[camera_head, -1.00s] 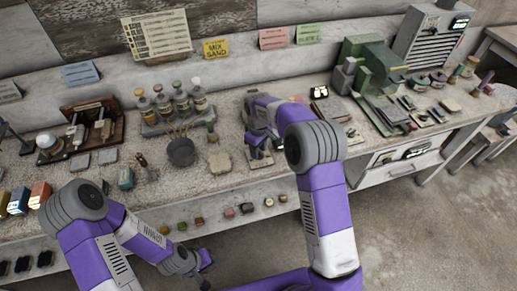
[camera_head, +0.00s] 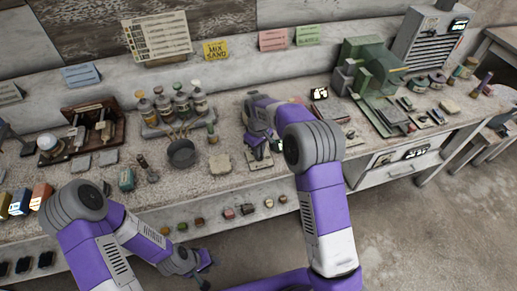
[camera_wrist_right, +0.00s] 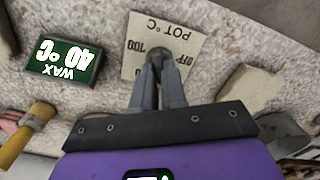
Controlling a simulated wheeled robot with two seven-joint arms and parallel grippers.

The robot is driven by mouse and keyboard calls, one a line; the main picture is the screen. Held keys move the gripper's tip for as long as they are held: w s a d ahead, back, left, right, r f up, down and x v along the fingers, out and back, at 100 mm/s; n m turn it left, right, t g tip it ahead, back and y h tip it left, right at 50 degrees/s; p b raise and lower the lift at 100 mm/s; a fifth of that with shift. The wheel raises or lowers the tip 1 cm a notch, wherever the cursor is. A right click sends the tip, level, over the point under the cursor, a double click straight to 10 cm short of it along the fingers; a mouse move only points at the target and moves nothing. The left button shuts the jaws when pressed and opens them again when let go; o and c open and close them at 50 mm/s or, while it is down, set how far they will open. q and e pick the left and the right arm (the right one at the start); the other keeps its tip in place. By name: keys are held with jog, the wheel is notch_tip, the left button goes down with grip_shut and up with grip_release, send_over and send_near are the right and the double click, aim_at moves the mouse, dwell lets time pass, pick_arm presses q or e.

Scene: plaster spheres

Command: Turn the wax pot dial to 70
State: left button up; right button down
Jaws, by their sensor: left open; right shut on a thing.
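The pot dial plate (camera_wrist_right: 160,45) is a pale card marked "POT °C", "OFF" and "100", upside down in the right wrist view. The round grey dial knob (camera_wrist_right: 158,56) is partly hidden by my fingers, and its exact setting cannot be read. My right gripper (camera_wrist_right: 159,72) is shut on the knob; it also shows over the bench in the head view (camera_head: 262,148). My left gripper (camera_head: 203,260) is open and empty, low in front of the bench edge.
A dark pot (camera_head: 181,153) with sticks stands left of my right gripper, below several capped bottles (camera_head: 180,102). A green machine (camera_head: 370,75) stands to the right. A yellow-handled tool (camera_wrist_right: 28,133) lies near the display. The bench is cluttered.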

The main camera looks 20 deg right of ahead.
jog(key=m+p, duration=0.1)
jog(key=m, duration=0.1)
jog(key=shift+r+m, duration=0.1)
jog(key=shift+m, duration=0.2)
jog(key=m+p, duration=0.1)
jog(key=m, duration=0.2)
jog(key=shift+d+m, duration=0.15)
jog(key=shift+m, duration=0.15)
jog(key=m+p, duration=0.2)
jog(key=m, duration=0.4)
jog(key=shift+d, duration=0.1)
jog(key=c, duration=1.2)
grip_release()
